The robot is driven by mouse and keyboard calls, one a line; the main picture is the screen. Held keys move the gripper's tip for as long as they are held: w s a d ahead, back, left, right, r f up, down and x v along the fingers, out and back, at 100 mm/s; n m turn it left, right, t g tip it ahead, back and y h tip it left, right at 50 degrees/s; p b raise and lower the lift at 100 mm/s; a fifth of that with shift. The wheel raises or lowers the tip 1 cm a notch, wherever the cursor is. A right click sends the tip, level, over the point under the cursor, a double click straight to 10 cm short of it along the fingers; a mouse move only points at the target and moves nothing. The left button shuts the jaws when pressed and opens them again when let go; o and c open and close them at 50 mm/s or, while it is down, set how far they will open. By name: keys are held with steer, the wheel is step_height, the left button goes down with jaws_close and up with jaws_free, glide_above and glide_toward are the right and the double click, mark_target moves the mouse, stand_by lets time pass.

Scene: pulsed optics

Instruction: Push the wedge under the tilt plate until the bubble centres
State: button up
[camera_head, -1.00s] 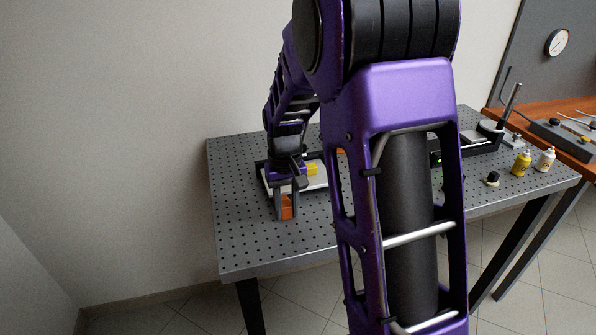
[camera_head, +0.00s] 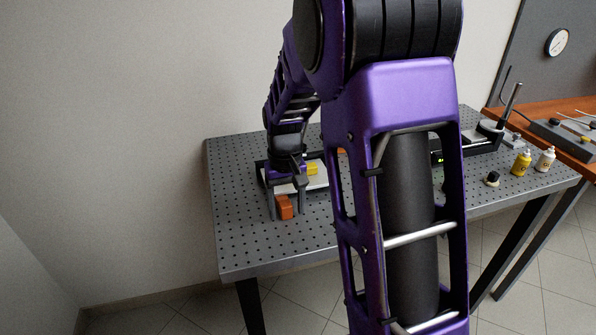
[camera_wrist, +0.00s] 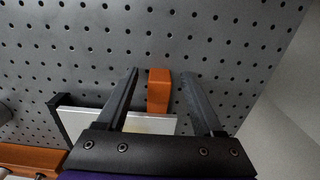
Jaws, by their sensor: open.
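The orange wedge (camera_head: 285,207) lies on the perforated table at the near edge of the tilt plate. My gripper (camera_head: 287,211) is open, pointing down, with one finger on each side of the wedge. In the wrist view the wedge (camera_wrist: 159,88) lies between the fingers (camera_wrist: 160,75), with a gap on both sides. The pale tilt plate (camera_head: 316,181), in a dark frame, is partly covered by my gripper and arm. It also shows in the wrist view (camera_wrist: 148,124), meeting the wedge's end. A yellow block (camera_head: 312,169) sits on the plate; no bubble can be made out.
The perforated table (camera_head: 250,248) is clear to the left and in front of the wedge. A yellow bottle (camera_head: 521,162), a white bottle (camera_head: 545,159) and a small dark knob (camera_head: 492,179) stand at the right. My arm hides the table's middle.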

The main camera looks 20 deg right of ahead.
step_height(320, 180, up, 17)
steer(key=p, duration=0.2)
steer(key=shift+p, duration=0.3)
